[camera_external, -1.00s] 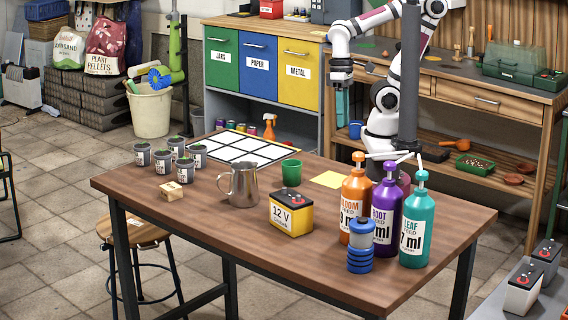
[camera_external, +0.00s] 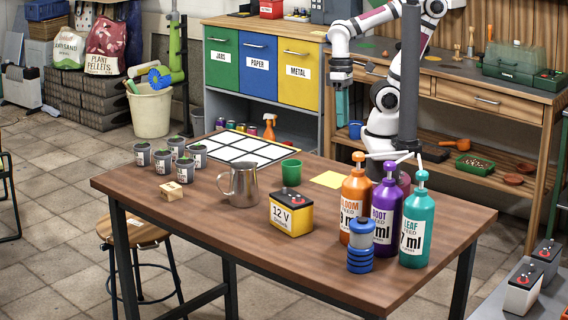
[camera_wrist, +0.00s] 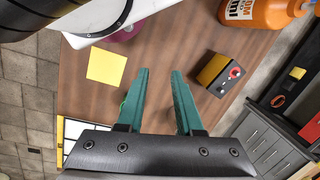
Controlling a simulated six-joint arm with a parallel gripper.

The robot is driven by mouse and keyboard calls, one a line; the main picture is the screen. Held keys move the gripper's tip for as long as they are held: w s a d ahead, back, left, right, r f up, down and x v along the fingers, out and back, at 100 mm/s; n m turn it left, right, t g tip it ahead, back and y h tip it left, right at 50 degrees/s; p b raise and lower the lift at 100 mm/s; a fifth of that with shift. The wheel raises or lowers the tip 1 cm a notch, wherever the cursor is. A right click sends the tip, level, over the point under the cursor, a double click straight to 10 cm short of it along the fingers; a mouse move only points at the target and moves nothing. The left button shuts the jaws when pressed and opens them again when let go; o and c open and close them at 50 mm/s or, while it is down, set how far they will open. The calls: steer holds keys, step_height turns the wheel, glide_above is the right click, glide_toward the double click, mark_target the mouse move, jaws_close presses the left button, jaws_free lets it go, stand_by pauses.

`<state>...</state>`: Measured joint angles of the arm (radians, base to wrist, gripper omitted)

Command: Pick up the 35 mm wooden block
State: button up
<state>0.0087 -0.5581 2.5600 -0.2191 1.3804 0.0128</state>
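Small pale wooden blocks (camera_external: 172,192) sit close together at the left end of the table, in front of the grey pots; I cannot tell their sizes or exactly how many there are. No wooden block shows in the wrist view.
Several grey pots (camera_external: 162,162) stand behind the blocks, beside a white grid mat (camera_external: 240,150). A metal pitcher (camera_external: 242,187), green cup (camera_external: 291,172), 12 V battery (camera_external: 291,219), pump bottles (camera_external: 356,206) and blue ringed stack (camera_external: 361,246) stand to the right. The front-left tabletop is clear.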

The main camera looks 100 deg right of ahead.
steer(key=shift+o, duration=0.2)
steer(key=o, duration=1)
steer(key=shift+c, duration=0.2)
